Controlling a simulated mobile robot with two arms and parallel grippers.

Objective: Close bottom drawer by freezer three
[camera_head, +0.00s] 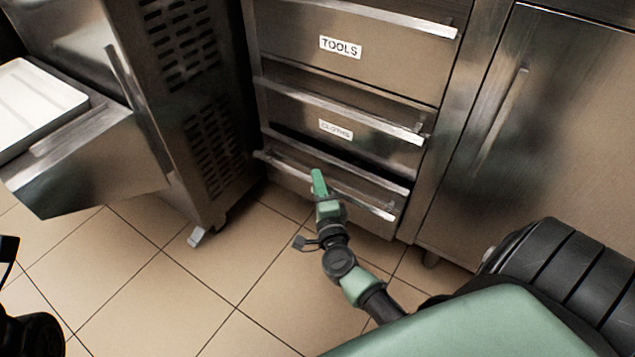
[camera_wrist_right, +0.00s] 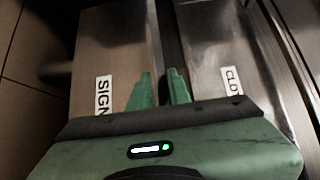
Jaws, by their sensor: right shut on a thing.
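The bottom drawer (camera_head: 283,176) is the lowest in a steel stack and stands a little out, with a dark gap above its front. A long bar handle runs along its top. In the right wrist view its front (camera_wrist_right: 105,55) carries a label partly hidden by my gripper, reading "SIGN". My right gripper (camera_head: 319,184) is at the middle of this handle, shut on it. Its two green fingers also show in the right wrist view (camera_wrist_right: 161,92), one on each side of the bar. My left gripper is not in view; only dark arm parts show at the left edge.
Above are the "CLOTHS" drawer (camera_head: 300,115) and the "TOOLS" drawer (camera_head: 300,40). At left stands a steel freezer with a vented side (camera_head: 190,100) and a protruding tray (camera_head: 40,95). A steel door (camera_head: 560,130) is at right. Tiled floor (camera_head: 200,275) in front is clear.

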